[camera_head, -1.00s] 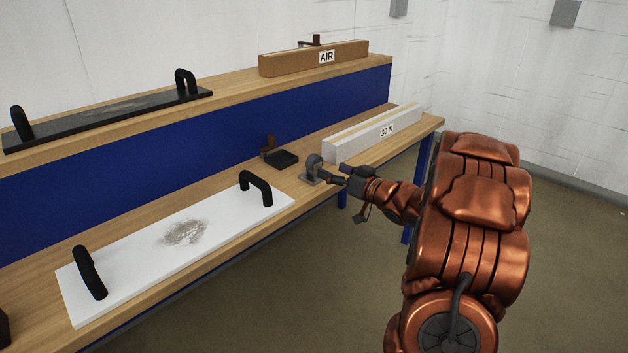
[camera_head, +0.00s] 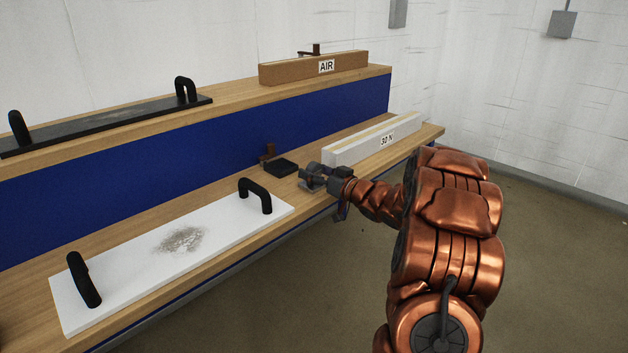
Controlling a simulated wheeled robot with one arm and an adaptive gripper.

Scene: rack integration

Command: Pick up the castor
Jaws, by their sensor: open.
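The castor (camera_head: 311,169) is a small grey wheel on a flat plate, standing on the lower wooden bench top near its front edge. It sits between the black block and the long white box. My gripper (camera_head: 316,177) is open, reaching in from the right, with its fingers at the castor. The fingers overlap the castor in this view and hide part of it. I cannot tell whether they touch it or are on both sides of it.
A black block (camera_head: 280,168) with a brown piece is to the left. A white board (camera_head: 140,277) with black handles covers the front left. The raised shelf (camera_head: 235,92) runs behind.

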